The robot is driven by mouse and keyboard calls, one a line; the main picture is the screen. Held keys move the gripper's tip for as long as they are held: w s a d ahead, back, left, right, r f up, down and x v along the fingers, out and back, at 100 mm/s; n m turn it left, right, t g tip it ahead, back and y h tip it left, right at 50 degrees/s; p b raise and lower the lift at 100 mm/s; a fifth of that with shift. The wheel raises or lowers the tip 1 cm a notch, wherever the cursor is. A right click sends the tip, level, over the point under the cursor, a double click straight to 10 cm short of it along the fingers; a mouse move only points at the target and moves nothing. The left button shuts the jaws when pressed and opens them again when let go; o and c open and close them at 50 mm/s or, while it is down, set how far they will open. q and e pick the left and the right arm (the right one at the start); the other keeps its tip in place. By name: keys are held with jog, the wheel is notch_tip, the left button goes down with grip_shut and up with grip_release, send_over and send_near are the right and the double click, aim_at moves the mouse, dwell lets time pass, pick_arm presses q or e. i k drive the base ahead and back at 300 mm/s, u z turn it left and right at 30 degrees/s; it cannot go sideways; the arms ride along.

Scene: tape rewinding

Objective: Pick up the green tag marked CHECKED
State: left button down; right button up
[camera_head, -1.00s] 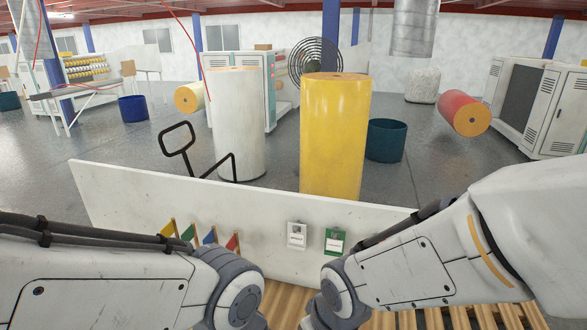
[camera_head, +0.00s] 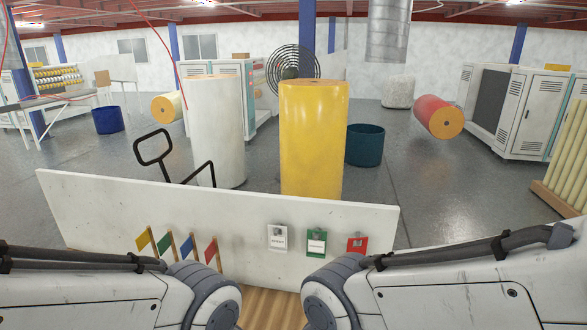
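The green tag (camera_head: 316,242) hangs on the white upright board (camera_head: 100,200), the middle one of three tags. It has a white label whose print is too small to read. A white tag (camera_head: 277,237) hangs to its left and a red tag (camera_head: 357,243) to its right. My two arms come in from the lower left and lower right, below and in front of the board. Both grippers are out of the picture below.
Several coloured flags (camera_head: 165,243) stand along the board's left part. Behind the board stand a yellow roll (camera_head: 313,140), a white roll (camera_head: 215,130) and a black handle (camera_head: 155,148). A teal bin (camera_head: 364,145) is farther back. Wooden slats (camera_head: 262,308) lie below.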

aim_at(316, 248)
jog(key=z, duration=1.45)
jog(key=k, duration=0.5)
jog(key=u, duration=1.45)
jog(key=i, duration=0.5)
